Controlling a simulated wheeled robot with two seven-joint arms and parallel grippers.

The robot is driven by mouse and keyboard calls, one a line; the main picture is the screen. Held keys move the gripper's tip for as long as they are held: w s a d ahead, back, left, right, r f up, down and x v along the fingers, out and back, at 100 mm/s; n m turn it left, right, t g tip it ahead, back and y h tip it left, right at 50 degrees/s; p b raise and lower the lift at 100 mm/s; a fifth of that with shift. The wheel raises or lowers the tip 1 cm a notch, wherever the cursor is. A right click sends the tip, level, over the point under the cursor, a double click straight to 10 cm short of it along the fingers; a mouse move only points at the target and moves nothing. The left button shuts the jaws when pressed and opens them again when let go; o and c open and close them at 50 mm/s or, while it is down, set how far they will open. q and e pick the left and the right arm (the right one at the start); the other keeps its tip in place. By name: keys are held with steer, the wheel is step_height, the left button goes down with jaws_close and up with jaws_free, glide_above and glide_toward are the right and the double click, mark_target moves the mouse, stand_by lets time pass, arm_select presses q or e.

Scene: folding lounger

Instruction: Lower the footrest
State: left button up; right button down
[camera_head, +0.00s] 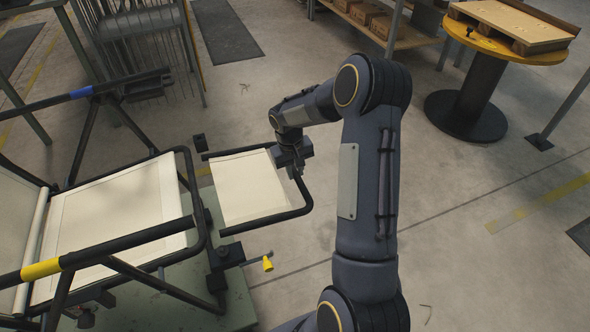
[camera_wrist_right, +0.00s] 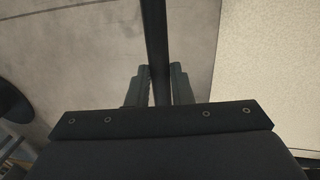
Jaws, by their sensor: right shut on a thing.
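The footrest (camera_head: 246,190) is a cream panel in a black U-shaped tube frame. It sticks out to the right of the lounger seat (camera_head: 120,215) in the head view and looks roughly level with it. My right gripper (camera_head: 297,172) is at the outer end of the footrest frame. In the wrist view the right gripper (camera_wrist_right: 159,88) has a finger on each side of the black footrest tube (camera_wrist_right: 154,40) and is shut on it. The cream panel also shows at the right of the wrist view (camera_wrist_right: 275,60). My left gripper is not in view.
The lounger has black armrests with a blue band (camera_head: 81,92) and a yellow band (camera_head: 41,269). A yellow knob (camera_head: 267,264) sits below the footrest, beside a green platform (camera_head: 205,305). A round yellow table (camera_head: 490,48) stands at the back right. The floor right of the footrest is clear.

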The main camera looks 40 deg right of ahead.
steer(key=shift+f, duration=0.6)
steer(key=w+a+f+t+y+b, duration=0.1)
steer(key=a+f+y+b, duration=0.2)
steer(key=f, duration=0.5)
steer(key=w+a+f+t+y+b, duration=0.1)
steer(key=a+f+y+b, duration=0.3)
steer(key=f, duration=0.4)
steer(key=shift+f+t+y+b, duration=0.35)
steer(key=shift+y+b, duration=0.45)
steer(key=shift+b, duration=0.3)
steer(key=shift+w, duration=0.1)
steer(key=c, duration=1.3)
jaws_free()
steer(key=shift+c, duration=0.2)
steer(key=shift+o, duration=0.2)
